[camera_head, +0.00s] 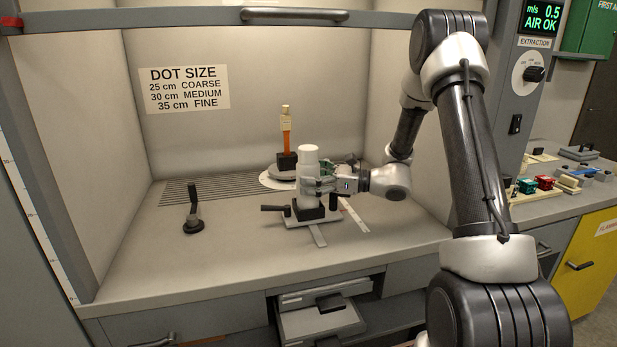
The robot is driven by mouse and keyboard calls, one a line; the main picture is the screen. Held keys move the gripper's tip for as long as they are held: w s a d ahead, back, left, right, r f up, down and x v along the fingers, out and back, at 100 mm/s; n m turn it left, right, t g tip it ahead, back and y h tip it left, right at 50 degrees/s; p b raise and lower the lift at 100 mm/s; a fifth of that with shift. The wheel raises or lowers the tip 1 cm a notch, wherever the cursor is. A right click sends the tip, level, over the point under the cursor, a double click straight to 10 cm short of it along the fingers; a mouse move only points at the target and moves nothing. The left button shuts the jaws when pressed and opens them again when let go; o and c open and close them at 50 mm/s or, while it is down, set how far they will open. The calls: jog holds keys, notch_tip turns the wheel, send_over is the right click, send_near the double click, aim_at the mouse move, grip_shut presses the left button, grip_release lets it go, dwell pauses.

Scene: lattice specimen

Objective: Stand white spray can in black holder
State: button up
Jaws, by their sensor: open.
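The white spray can (309,165) stands upright, with its lower end in or on the black holder (307,212), a square block on a light plate. How deep it sits cannot be made out. My gripper (325,180) reaches in from the right, level with the can's lower half. It is open, with its fingers beside the can. The far finger is partly hidden, and contact cannot be judged.
An orange, pale-topped upright piece (286,130) stands in a black block on a round white disc (267,181) behind the can. A dark handle (193,210) stands to the left. The hood's side walls and the raised sash (200,18) bound the space. The left worktop is mostly clear.

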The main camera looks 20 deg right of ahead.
jog(key=shift+d, duration=0.1)
jog(key=v, duration=0.5)
dwell(0.3)
notch_tip(320, 180, up, 10)
dwell(0.6)
